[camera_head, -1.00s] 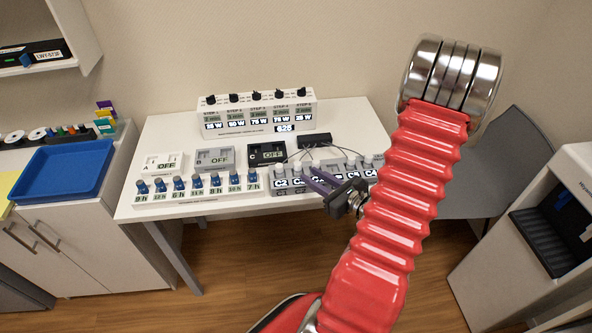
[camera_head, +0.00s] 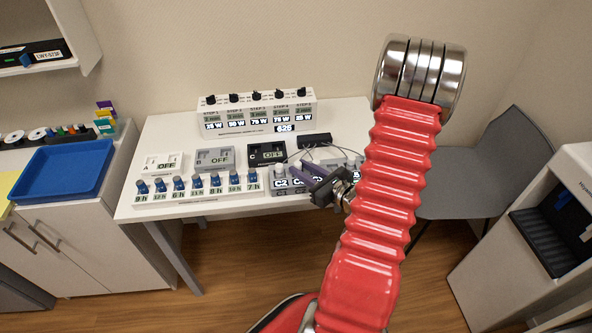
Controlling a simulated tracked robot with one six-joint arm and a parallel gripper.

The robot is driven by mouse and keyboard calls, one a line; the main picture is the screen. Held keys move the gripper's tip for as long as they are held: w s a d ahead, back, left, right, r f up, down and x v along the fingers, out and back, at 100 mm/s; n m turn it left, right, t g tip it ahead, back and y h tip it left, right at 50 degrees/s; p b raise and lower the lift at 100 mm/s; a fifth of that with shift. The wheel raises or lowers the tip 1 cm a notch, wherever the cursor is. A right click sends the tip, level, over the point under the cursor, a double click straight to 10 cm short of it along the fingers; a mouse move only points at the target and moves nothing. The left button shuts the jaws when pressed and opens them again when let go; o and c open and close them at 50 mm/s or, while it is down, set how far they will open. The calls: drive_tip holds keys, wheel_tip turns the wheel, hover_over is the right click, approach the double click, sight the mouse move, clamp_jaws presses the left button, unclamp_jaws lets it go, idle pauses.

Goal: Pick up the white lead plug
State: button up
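My gripper (camera_head: 304,172), with purple fingers on a dark body, is over the grey row of sockets (camera_head: 276,190) at the front right of the white table. Its fingers point left toward the labels after C2, and it hides part of the row. White-topped plugs stand in this row; one white plug (camera_head: 279,172) shows above C2, left of my fingertips. I cannot tell which one is the lead plug. The fingers are too small and overlapped to tell whether they are apart, or whether they touch a plug. Thin dark leads run from a black box (camera_head: 314,140) behind.
A rack of blue-capped vials (camera_head: 197,187) stands at the table's front left. Switch boxes marked OFF, such as the grey one (camera_head: 214,159), stand behind it. A white panel with black knobs (camera_head: 257,113) is at the back. A grey chair (camera_head: 490,165) is at right.

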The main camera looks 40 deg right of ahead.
drive_tip(key=shift+w+f, duration=0.25)
drive_tip(key=shift+w, duration=0.95)
drive_tip(key=shift+c, duration=0.2)
clamp_jaws()
